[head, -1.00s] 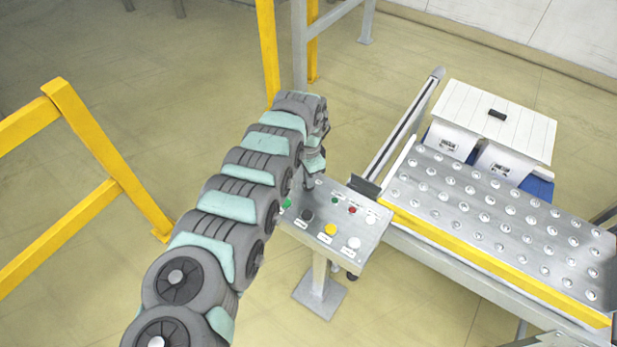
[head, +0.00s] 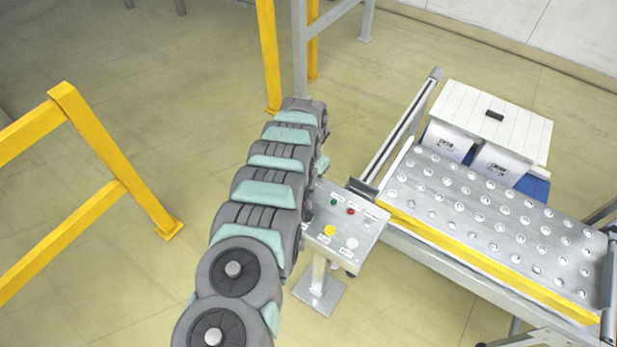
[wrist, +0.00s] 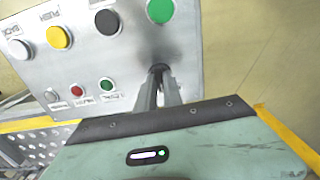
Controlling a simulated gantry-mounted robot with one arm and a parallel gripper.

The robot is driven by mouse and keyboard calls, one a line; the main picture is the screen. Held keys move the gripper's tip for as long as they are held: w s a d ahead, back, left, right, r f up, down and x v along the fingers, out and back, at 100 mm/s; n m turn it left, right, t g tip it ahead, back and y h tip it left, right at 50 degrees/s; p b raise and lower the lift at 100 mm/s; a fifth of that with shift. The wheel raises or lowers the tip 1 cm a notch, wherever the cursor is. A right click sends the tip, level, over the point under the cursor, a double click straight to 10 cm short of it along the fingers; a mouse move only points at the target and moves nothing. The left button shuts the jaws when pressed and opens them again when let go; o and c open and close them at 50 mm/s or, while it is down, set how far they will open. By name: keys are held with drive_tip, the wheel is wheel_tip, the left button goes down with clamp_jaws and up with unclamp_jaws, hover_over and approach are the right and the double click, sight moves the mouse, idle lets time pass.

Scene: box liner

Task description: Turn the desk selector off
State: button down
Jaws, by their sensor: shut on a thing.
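The control desk (head: 345,252) is a grey metal panel on a post, with its left part hidden behind my arm in the head view. In the wrist view the panel (wrist: 128,50) fills the upper left. The selector (wrist: 157,68) is a small dark knob below the large green button, mostly covered by my fingertips. My gripper (wrist: 159,84) has its two fingers closed around the knob at the panel face. The selector's pointing direction cannot be made out. In the head view my arm hides the gripper.
Close to the selector are a large green button (wrist: 160,10), a black button (wrist: 107,21), a yellow button (wrist: 58,37) and a small green lamp (wrist: 106,85). A roller-ball table (head: 490,215) stands right of the desk. A yellow guard rail (head: 110,150) stands left.

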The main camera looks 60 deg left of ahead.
drive_tip(key=n, duration=0.4)
drive_tip(key=shift+b, duration=0.35)
drive_tip(key=shift+n+b, duration=0.3)
drive_tip(key=shift+n, duration=0.5)
drive_tip(key=c, duration=1.5)
unclamp_jaws()
wheel_tip(320, 180, up, 11)
drive_tip(key=shift+f, duration=0.1)
